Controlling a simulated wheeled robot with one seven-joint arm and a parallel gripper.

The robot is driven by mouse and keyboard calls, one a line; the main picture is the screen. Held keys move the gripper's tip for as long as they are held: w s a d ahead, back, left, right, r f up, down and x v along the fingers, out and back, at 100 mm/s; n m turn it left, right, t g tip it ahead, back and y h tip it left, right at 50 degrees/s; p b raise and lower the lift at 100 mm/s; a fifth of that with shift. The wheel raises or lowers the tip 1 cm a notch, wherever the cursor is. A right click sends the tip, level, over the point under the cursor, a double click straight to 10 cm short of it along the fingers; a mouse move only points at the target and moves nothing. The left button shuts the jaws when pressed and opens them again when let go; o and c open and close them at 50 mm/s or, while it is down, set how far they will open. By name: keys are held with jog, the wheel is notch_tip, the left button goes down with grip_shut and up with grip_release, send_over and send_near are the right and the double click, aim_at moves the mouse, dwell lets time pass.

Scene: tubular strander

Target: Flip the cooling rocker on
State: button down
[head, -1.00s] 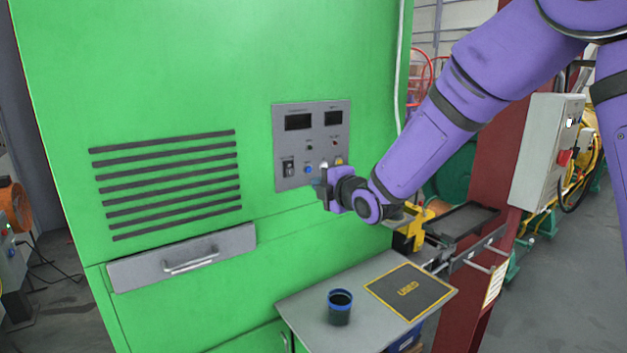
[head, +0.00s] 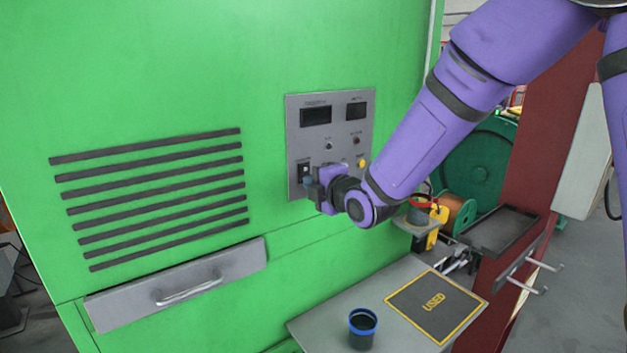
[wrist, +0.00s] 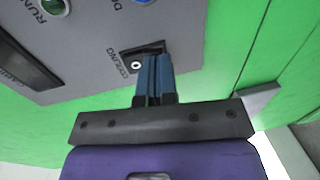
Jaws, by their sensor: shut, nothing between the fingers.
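The cooling rocker (head: 304,169) is a small dark switch at the lower left of the grey control panel (head: 340,137) on the green cabinet. In the wrist view the rocker (wrist: 136,65) sits in a black frame beside the label "COOLING", with a white ring mark showing on one end. My gripper (wrist: 157,62) is shut and empty, its blue fingertips together over the rocker and hiding part of it. In the head view my gripper (head: 311,186) is just below the rocker. I cannot tell whether the fingertips touch it.
The panel also carries two dark displays (head: 316,117) and a yellow button (head: 361,163). A green button (wrist: 54,5) shows in the wrist view. Below stands a grey shelf (head: 375,300) with a blue-rimmed cup (head: 362,328) and a "USED" mat (head: 434,304). A drawer handle (head: 190,291) sticks out left.

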jog(key=shift+w+a, duration=0.1)
dwell(0.3)
jog(key=shift+w+a+f, duration=0.15)
jog(key=shift+w+f, duration=0.05)
dwell(0.3)
jog(key=shift+f, duration=0.1)
